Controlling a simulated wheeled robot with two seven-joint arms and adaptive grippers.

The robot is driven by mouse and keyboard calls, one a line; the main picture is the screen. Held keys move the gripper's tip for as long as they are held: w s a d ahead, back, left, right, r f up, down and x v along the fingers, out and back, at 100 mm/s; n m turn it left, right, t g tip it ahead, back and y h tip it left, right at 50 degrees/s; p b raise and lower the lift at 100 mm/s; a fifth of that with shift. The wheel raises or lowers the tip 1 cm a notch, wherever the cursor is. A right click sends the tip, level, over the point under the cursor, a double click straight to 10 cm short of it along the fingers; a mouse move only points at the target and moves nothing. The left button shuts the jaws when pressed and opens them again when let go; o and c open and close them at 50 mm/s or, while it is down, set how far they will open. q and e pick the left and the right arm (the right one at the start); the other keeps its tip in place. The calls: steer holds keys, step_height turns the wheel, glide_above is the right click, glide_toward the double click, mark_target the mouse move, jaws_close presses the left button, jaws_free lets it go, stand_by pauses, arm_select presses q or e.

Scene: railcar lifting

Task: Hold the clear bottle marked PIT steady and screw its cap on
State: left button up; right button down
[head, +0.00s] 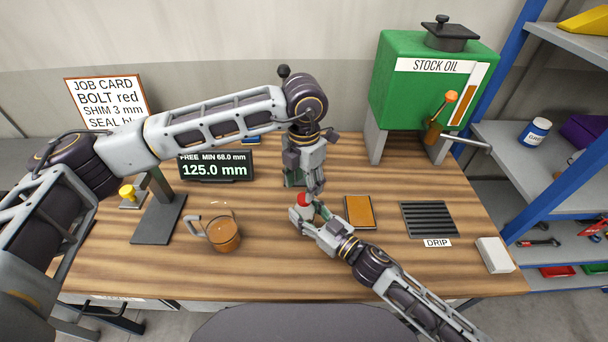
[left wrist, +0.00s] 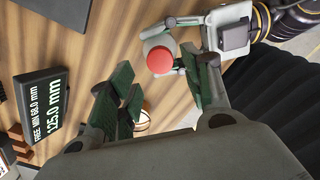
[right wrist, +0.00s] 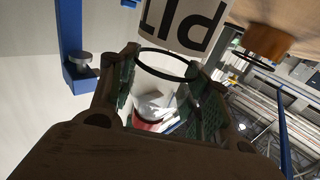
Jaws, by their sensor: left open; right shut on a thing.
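The clear bottle marked PIT (right wrist: 187,25) is between my right gripper's fingers (right wrist: 165,95), and its label appears upside down in the right wrist view. In the head view my right gripper (head: 309,216) holds it above the table's middle. The red cap (head: 303,199) is at the bottle's top; it also shows in the left wrist view (left wrist: 160,59). I cannot tell how tightly the cap sits. My left gripper (head: 317,187) points down just above and beside the cap. In the left wrist view its green-padded fingers (left wrist: 160,88) are apart, with nothing between them.
A glass mug of brown liquid (head: 224,234) stands left of the bottle. A gauge display (head: 216,166) is behind it. An orange-brown pad (head: 359,211), a drip grate (head: 430,219) and a white block (head: 494,254) lie to the right. The green stock oil tank (head: 420,95) stands behind.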

arm_select(q)
steer(key=shift+f, duration=2.4)
jaws_close()
steer(key=shift+m, duration=2.7)
steer(key=shift+o, duration=0.4)
jaws_free()
steer(key=shift+r, duration=0.1)
step_height(320, 180, up, 12)
